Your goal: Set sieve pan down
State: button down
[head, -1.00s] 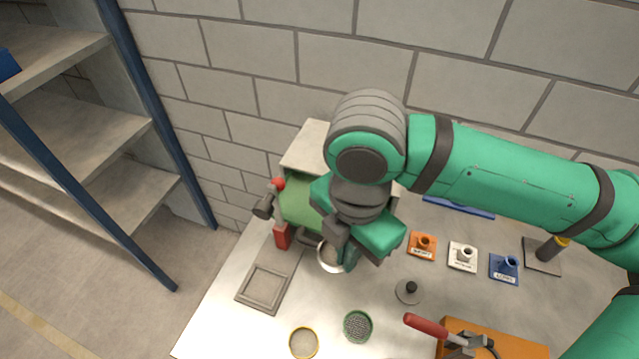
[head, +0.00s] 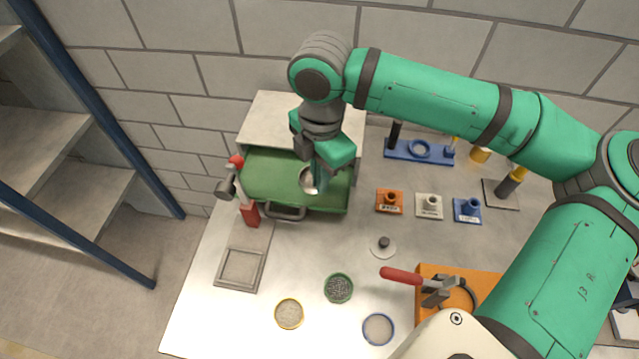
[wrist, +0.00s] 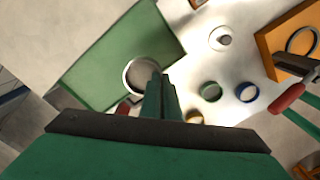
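The sieve pan (head: 308,180) is a round silver pan with a pale inside. It is over the green open drawer (head: 270,178), toward its right part. In the wrist view the pan (wrist: 142,77) lies against the fingertips, over the green drawer surface (wrist: 115,50). My gripper (head: 319,180) points down at the pan's right side. In the wrist view the fingers (wrist: 160,95) are close together at the pan's rim and look shut on it. Whether the pan's bottom touches the drawer cannot be told. My gripper hides part of the rim.
A red-handled lever (head: 246,200) stands at the drawer's left. Yellow (head: 289,313), green (head: 338,288) and blue (head: 378,329) rings lie in front. A lidded disc (head: 383,246) and orange, white and blue labelled blocks (head: 429,206) are to the right. A square frame (head: 241,268) lies front left.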

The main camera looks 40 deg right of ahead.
jog(key=shift+w+d+f, duration=0.25)
jog(key=shift+w+f, duration=0.1)
jog(key=shift+f, duration=0.1)
jog(key=shift+w+d+f, duration=0.2)
jog(key=shift+w+f, duration=0.15)
jog(key=shift+f, duration=0.1)
jog(key=shift+w+d+f, duration=0.1)
jog(key=shift+w+f, duration=0.05)
jog(key=shift+f, duration=0.8)
jog(key=shift+w+d+f, duration=0.1)
jog(key=shift+f, duration=0.85)
jog(key=shift+f, duration=0.2)
jog(key=c, duration=2)
grip_release()
jog(key=shift+r, duration=0.1)
notch_tip(320, 180, up, 12)
jog(key=shift+r, duration=0.1)
